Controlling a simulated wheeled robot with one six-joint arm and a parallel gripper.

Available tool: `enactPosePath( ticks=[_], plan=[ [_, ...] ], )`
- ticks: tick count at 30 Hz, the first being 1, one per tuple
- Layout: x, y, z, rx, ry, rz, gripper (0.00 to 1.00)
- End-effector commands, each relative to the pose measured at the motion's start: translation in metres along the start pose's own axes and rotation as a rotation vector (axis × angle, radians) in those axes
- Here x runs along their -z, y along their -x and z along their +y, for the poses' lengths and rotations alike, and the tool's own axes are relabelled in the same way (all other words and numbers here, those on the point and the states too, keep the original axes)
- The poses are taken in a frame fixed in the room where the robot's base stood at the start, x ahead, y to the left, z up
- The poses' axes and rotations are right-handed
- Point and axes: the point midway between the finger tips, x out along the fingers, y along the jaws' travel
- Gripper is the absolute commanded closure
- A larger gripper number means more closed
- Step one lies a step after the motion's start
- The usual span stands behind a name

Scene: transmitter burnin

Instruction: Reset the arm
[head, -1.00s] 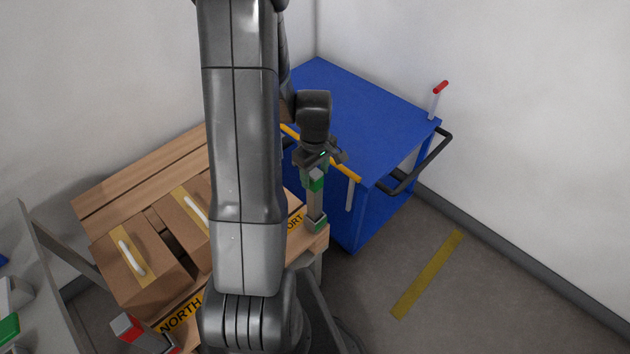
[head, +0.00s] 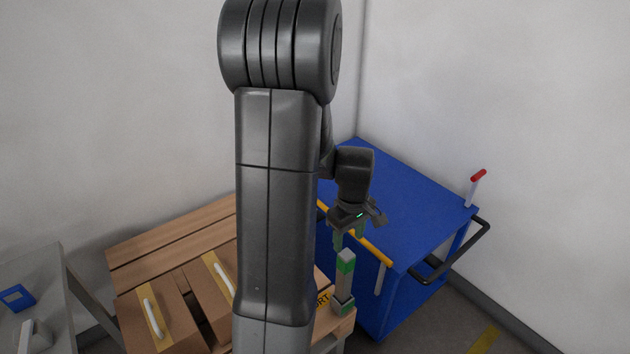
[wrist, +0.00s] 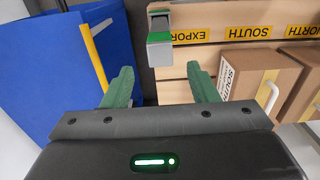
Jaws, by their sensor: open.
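My gripper (head: 350,232) is open and empty. In the head view it hangs just above a grey post with a green top (head: 345,275) at the right corner of the wooden pallet table, apart from it. In the wrist view my gripper's two green fingers (wrist: 161,88) are spread wide. The grey and green post (wrist: 159,45) shows beyond and between them, with nothing held. My arm covers the middle of the head view and hides part of the table.
A blue cart (head: 400,200) with a yellow bar (head: 368,250) and a red-tipped lever (head: 475,188) stands right of the table. Cardboard boxes with white handles (head: 155,318) sit on the wooden table (head: 170,240). A grey bench (head: 55,275) is at far left. Floor at right looks clear.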

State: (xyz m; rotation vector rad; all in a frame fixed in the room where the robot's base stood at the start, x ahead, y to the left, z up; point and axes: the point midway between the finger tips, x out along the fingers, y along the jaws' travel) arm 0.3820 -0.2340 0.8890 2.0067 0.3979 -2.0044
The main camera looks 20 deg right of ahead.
Motion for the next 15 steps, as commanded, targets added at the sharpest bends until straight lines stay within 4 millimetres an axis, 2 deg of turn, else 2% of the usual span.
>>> enactPosePath(
  ticks=[15],
  plan=[
    [-0.001, -0.081, -0.001, 0.005, 0.000, -0.004, 0.47]
  ],
)
